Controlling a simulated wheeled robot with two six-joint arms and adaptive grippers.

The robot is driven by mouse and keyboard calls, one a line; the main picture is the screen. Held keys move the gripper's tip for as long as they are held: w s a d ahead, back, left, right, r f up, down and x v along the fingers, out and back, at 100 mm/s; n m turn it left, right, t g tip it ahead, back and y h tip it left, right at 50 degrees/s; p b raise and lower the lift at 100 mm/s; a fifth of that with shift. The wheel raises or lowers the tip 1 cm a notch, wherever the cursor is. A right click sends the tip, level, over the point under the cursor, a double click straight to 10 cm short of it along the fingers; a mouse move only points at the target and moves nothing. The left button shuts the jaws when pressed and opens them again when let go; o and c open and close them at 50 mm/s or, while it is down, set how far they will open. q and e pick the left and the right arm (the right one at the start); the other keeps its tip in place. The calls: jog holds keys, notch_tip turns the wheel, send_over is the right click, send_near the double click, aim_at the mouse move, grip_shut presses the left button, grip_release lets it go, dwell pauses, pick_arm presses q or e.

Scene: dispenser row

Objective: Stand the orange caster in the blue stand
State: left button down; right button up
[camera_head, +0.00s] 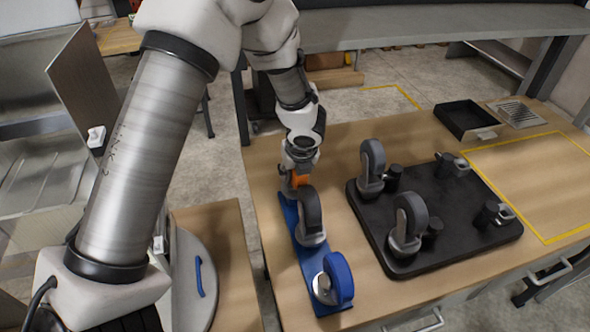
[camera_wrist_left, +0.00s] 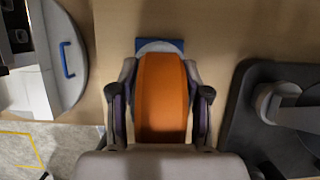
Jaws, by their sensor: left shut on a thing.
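The blue stand (camera_head: 289,213) is a long strip on the table, running from the middle toward the front edge. A grey-black caster (camera_head: 311,214) and a blue caster (camera_head: 337,277) stand on it. My left gripper (camera_head: 299,172) is over the stand's far end, shut on the orange caster (camera_head: 299,181). In the left wrist view the orange wheel (camera_wrist_left: 162,95) is upright between the two fingers (camera_wrist_left: 160,112), with a blue edge of the stand (camera_wrist_left: 172,44) beyond it. The caster's underside is hidden, so I cannot tell whether it is seated. My right gripper is not in view.
Right of the stand is a black base plate (camera_head: 453,239) with grey casters (camera_head: 408,222) and several dark posts. A black tray (camera_head: 465,119) and a grate (camera_head: 517,113) are at the back right. A yellow-outlined area (camera_head: 540,180) is clear.

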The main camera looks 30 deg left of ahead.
pick_arm(q)
jog(key=shift+f, duration=0.35)
jog(key=shift+c, duration=2.3)
grip_release()
jog(key=shift+r, duration=0.1)
jog(key=v, duration=1.2)
jog(key=shift+s, duration=0.1)
jog(key=shift+f, duration=0.2)
